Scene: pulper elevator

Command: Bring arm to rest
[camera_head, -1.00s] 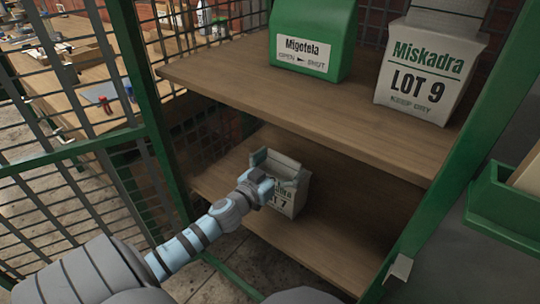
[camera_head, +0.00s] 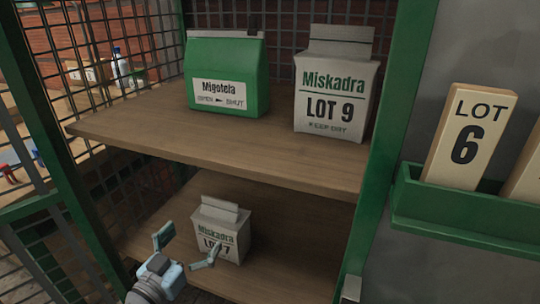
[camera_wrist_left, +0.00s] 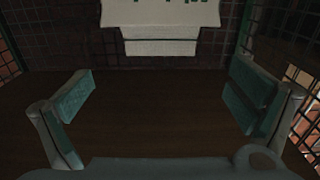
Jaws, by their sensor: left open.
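My left gripper (camera_head: 186,248) is open and empty in front of the lower shelf, at the lower left of the head view. Its two fingers are spread wide apart in the left wrist view (camera_wrist_left: 160,105), with only dark shelf wood between them. A white Miskadra LOT 7 carton (camera_head: 221,231) stands upright on the lower shelf, just beyond the gripper. One finger overlaps its label in the head view. In the left wrist view the carton (camera_wrist_left: 165,15) is at the top edge, beyond the fingertips and partly cut off. My right gripper is not in view.
On the upper shelf (camera_head: 215,150) stand a green Migotela bag (camera_head: 227,75) and a white Miskadra LOT 9 carton (camera_head: 334,95). A green holder (camera_head: 465,214) with a LOT 6 card (camera_head: 466,136) is on the right. A green-framed mesh cage surrounds the shelves.

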